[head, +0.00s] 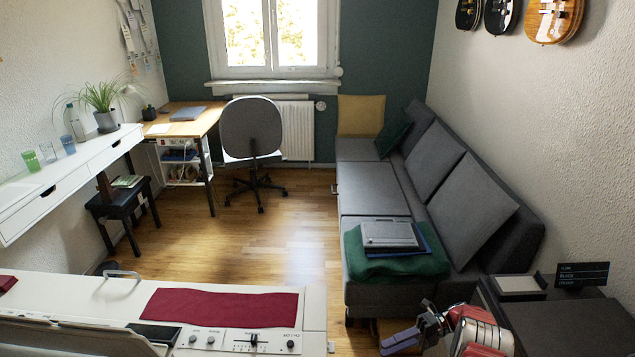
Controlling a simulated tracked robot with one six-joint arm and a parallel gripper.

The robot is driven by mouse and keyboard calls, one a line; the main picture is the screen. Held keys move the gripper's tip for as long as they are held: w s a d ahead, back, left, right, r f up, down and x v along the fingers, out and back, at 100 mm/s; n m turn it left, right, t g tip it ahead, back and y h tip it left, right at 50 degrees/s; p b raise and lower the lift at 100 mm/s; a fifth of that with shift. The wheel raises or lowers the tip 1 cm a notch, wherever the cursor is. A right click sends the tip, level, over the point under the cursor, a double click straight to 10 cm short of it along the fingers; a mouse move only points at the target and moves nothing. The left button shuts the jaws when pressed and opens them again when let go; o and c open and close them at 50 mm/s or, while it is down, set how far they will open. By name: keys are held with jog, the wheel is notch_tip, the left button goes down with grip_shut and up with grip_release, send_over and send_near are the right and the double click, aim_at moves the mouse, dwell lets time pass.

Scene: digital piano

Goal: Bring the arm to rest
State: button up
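My arm shows at the bottom right of the head view, with red and grey links partly cut off by the lower edge. My gripper (412,335) is at its left end, with a blue-grey finger pointing left. It is in front of the sofa's near end and to the right of the white digital piano (315,305). No object shows in the gripper, but its finger gap cannot be made out. A dark red cloth (220,307) lies on the piano top, behind the knobs and slider.
A dark cabinet (565,325) with a small sign (582,275) stands right of my arm. A grey sofa (375,190) bears a green blanket (395,262) and a grey case (389,234). An office chair (252,130) stands by the desk (185,125). The wooden floor (260,230) between is clear.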

jog(key=shift+a+f+n, duration=0.1)
jog(key=shift+n, duration=0.3)
